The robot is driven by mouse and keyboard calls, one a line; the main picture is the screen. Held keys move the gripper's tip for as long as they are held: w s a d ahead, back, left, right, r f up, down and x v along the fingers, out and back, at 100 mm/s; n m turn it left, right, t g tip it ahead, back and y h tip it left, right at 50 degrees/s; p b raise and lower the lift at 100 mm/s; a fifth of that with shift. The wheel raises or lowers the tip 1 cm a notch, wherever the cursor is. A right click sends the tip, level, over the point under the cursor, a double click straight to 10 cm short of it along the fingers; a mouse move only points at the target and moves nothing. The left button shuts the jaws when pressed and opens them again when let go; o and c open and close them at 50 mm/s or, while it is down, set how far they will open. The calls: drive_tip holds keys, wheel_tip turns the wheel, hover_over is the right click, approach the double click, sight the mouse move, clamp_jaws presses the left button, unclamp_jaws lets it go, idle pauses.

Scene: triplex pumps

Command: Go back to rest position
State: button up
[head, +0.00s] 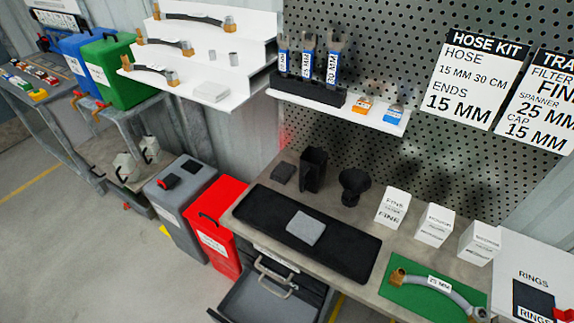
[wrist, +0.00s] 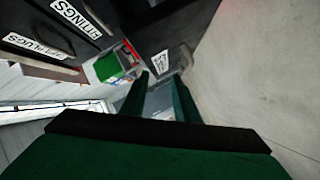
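My gripper (wrist: 160,88) shows in the wrist view, with two dark green fingers standing apart. It is open, and nothing is seen held between the fingers. My gripper and arm do not show in the head view.
A drawer (head: 262,300) stands open below the bench. A red bin (head: 212,222) and a grey bin (head: 172,190) stand left of it. Three white boxes (head: 434,225) stand on the bench. Drawer fronts with labels (wrist: 50,35) show in the wrist view. The floor (head: 70,250) at left is clear.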

drive_tip(key=s+d+r+m+h, duration=0.1)
drive_tip(key=r+m, duration=0.4)
drive_tip(key=r, duration=0.6)
drive_tip(key=s+d+r+m+t+h, duration=0.1)
drive_tip(key=d+r+m+h, duration=0.2)
drive_tip(key=r+m, duration=0.3)
drive_tip(key=s+d+r+m+h, duration=0.1)
drive_tip(key=d+r+m+h, duration=0.2)
drive_tip(key=r, duration=1.4)
drive_tip(key=m+h, duration=0.1)
drive_tip(key=m, duration=0.2)
drive_tip(key=shift+s+t, duration=0.25)
drive_tip(key=shift+t, duration=0.05)
drive_tip(key=shift+w+d, duration=0.1)
drive_tip(key=shift+d, duration=0.05)
